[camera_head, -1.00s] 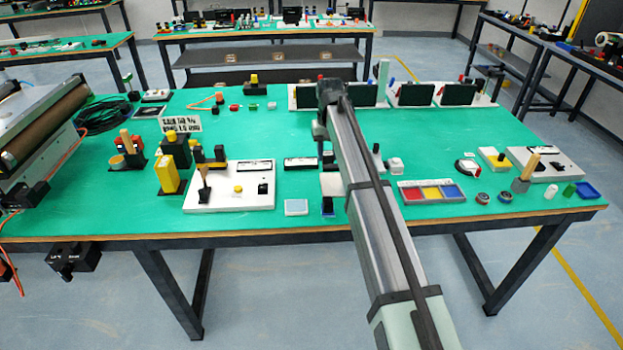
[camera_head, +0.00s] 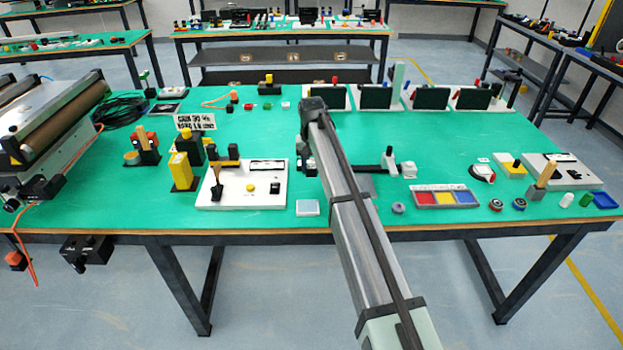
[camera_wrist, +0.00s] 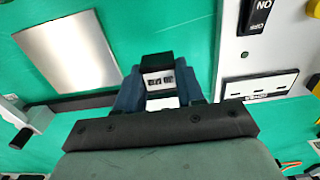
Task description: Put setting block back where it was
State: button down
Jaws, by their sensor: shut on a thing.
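My gripper (camera_wrist: 157,92) shows in the wrist view, its dark blue fingers closed on the two sides of a small block (camera_wrist: 158,79). The block has a black top part and a pale face with dark marks; I take it to be the setting block. Its lower part is hidden by my gripper's body. Whether it touches the table I cannot tell. In the head view my arm hides most of the gripper and the block, just right of the white control panel (camera_head: 230,196).
In the wrist view a shiny metal plate (camera_wrist: 70,52) lies left and the white panel (camera_wrist: 290,50) with a switch stands right. Green table shows between them. In the head view, a dark stand (camera_head: 388,162) and a red-yellow-blue tray (camera_head: 418,203) are right of my arm.

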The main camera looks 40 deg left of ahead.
aim_at(312, 186)
jog(key=shift+f, duration=2.4)
jog(key=shift+f, duration=0.1)
jog(key=c, duration=0.7)
grip_release()
notch_tip(312, 186, up, 12)
jog(key=shift+r, duration=0.1)
